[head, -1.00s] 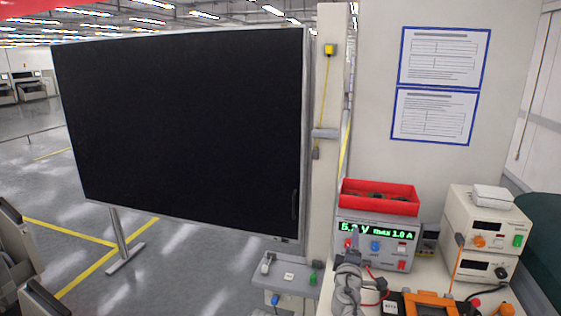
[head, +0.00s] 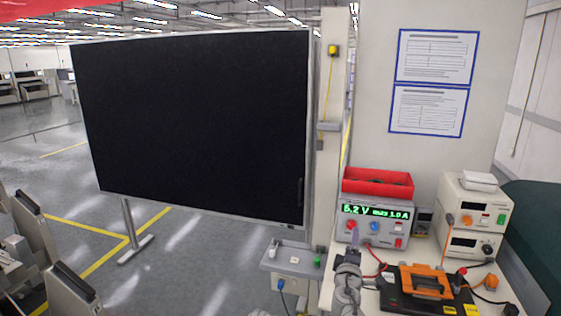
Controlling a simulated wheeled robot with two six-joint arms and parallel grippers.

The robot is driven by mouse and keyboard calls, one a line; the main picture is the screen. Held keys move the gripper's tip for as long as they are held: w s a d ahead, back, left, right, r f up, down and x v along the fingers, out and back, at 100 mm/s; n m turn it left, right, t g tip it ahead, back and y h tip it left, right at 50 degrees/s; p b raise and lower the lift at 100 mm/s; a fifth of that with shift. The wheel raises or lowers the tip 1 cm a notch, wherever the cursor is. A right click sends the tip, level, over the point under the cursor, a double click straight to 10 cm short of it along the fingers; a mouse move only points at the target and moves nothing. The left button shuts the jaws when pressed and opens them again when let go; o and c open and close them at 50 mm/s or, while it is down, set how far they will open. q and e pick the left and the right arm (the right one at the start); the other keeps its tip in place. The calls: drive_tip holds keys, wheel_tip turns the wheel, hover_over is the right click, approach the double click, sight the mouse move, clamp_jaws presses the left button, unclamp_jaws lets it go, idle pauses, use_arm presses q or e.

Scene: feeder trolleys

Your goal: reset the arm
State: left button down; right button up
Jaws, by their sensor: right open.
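My right gripper (head: 351,250) shows small at the lower middle. It is a grey shape that rises from the bottom edge in front of the bench (head: 377,305). It is open, and I see nothing held in it. Its fingers are hard to make out against the power supply (head: 374,224) behind it. My left gripper is not in view.
A large black board (head: 195,125) on a stand fills the left and centre. The bench holds a red bin (head: 378,183), a stacked white instrument (head: 472,220) and an orange-and-black device (head: 427,282). A small grey shelf (head: 290,257) lies left of the bench.

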drive_tip(key=s+a+f+m+g+h+p, duration=0.1)
drive_tip(key=s+a+f+m+g, duration=0.2)
drive_tip(key=s+f+m+g, duration=0.8)
drive_tip(key=s+a+f+n+g+y, duration=0.1)
drive_tip(key=s+a+f+g+y, duration=0.1)
drive_tip(key=s+a, duration=0.4)
drive_tip(key=s+a+f+n+g+y, duration=0.1)
drive_tip(key=s+a+f+g+y, duration=0.1)
drive_tip(key=s+a+f+g, duration=0.2)
drive_tip(key=s+a+f+p, duration=0.1)
drive_tip(key=s+f, duration=0.2)
drive_tip(key=s, duration=0.3)
drive_tip(key=shift+s+a+g+y, duration=0.3)
drive_tip(key=shift+s+a+y, duration=0.05)
drive_tip(key=shift+s+y, duration=0.05)
